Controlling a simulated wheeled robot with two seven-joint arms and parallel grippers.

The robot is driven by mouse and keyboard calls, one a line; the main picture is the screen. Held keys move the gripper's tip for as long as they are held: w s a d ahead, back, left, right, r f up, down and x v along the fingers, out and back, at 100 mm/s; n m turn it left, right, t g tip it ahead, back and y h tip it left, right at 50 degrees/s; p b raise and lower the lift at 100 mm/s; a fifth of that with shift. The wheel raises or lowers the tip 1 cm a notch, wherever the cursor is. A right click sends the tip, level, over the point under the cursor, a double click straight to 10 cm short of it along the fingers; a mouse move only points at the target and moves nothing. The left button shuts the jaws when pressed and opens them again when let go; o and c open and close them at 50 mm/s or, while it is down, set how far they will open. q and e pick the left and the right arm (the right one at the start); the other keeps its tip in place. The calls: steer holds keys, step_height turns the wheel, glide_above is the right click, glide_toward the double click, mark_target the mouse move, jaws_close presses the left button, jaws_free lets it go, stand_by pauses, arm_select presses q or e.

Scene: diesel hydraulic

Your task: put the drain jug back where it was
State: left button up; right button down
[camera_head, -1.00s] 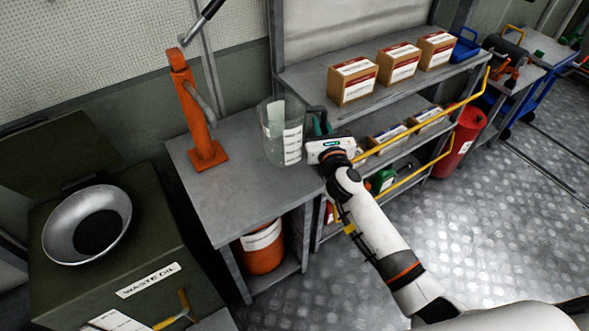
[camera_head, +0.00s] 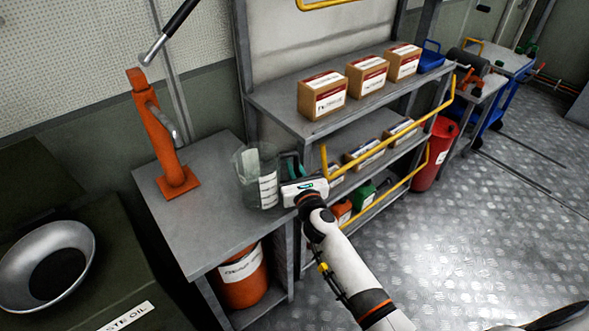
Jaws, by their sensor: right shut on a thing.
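The drain jug (camera_head: 250,178) is a clear, see-through jug with white label marks on its side. It is upright at the right end of the grey bench top (camera_head: 205,225); I cannot tell whether its base touches the bench. My right gripper (camera_head: 287,168) is shut on the jug's handle side, to the right of the jug. The handle is mostly hidden by the gripper. My left gripper is not in view.
An orange hand pump (camera_head: 158,140) stands on the bench left of the jug. A shelf rack (camera_head: 285,108) with boxes and yellow rails is close behind my right gripper. A waste oil tank with a funnel (camera_head: 48,265) is at lower left. Open floor (camera_head: 480,230) lies right.

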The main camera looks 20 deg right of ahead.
steer(key=c, duration=1.4)
jaws_free()
steer(key=shift+f, duration=0.15)
steer(key=shift+c, duration=0.2)
